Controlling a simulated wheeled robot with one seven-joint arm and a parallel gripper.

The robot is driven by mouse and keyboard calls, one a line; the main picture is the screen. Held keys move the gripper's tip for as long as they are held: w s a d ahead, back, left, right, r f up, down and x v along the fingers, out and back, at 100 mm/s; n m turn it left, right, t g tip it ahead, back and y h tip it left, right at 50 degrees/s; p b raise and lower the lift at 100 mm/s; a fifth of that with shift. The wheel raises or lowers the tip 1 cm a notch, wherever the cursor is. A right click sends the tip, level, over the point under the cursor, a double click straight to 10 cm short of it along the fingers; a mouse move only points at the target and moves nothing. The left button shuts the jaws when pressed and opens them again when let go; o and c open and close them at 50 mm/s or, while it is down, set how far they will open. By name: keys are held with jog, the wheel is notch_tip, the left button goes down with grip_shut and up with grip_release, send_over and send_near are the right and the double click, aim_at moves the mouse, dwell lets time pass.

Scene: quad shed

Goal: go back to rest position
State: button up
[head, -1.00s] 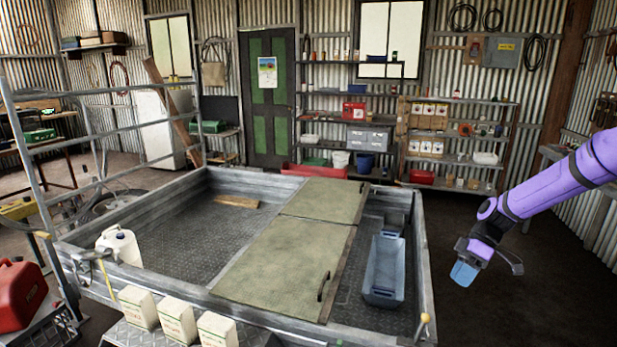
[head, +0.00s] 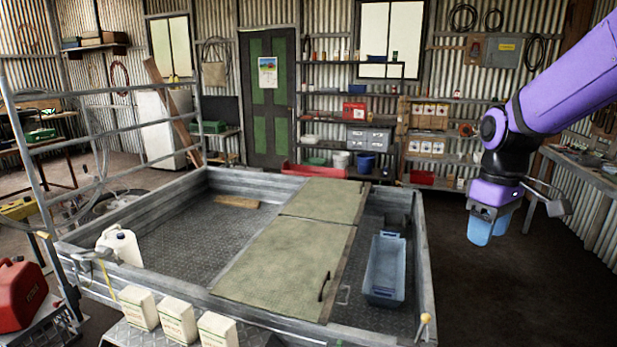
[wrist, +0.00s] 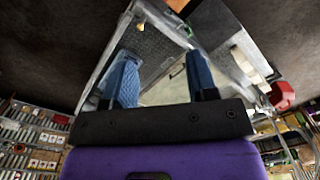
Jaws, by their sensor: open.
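My gripper (head: 488,228) hangs at the right in the head view, over the dark floor just right of the metal tray bed (head: 428,262). Its blue fingers point down. In the wrist view my gripper (wrist: 160,82) has its two blue fingers spread apart with nothing between them. The purple arm comes down from the upper right. Past the fingers, the wrist view shows the tray bed (wrist: 113,62) and bare floor.
A blue-grey bin (head: 384,268) lies in the bed's right side, beside a pale green lid (head: 275,270). White cartons (head: 178,318) stand along the front edge. Shelves (head: 445,165) line the back wall. A workbench (head: 590,170) stands right, behind my gripper.

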jog(key=s+a+r+m+t, duration=0.1)
jog(key=s+r+m+t, duration=0.1)
jog(key=s, duration=0.7)
jog(key=s+a+r+m+t, duration=0.1)
jog(key=s+r+m+t, duration=0.2)
jog(key=s+r, duration=0.3)
jog(key=shift+s+m+t, duration=0.3)
jog(key=shift+s+m, duration=0.3)
jog(key=shift+s, duration=1.2)
jog(key=shift+c, duration=0.3)
